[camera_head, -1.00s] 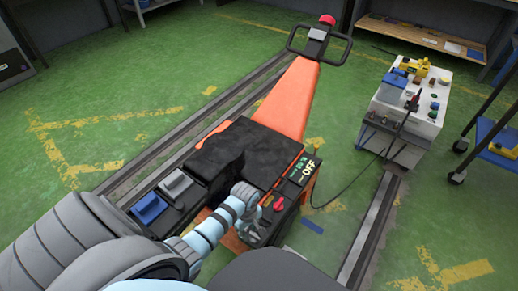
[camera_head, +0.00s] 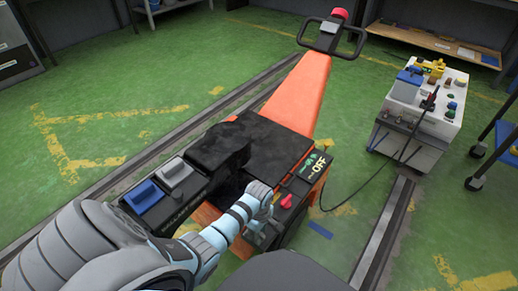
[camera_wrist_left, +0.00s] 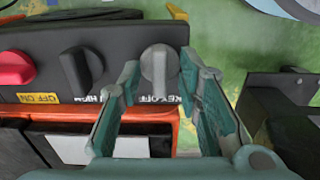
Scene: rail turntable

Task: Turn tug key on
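The orange and black tug (camera_head: 298,95) stands on the floor with its handle (camera_head: 334,38) at the far end. The knob's grip points down toward the label. My left gripper (camera_wrist_left: 163,80) is open, with one finger on each side of the knob. I cannot tell whether either finger touches it. In the head view my left gripper (camera_head: 260,206) is at the tug's near right corner and hides the key. My right gripper is not in view.
A red knob (camera_wrist_left: 15,68) and a black knob (camera_wrist_left: 80,72) sit left of the key. A blue box (camera_head: 143,196) and a grey box (camera_head: 174,173) sit on the tug. A control cart (camera_head: 415,115) stands right, with a cable toward the tug.

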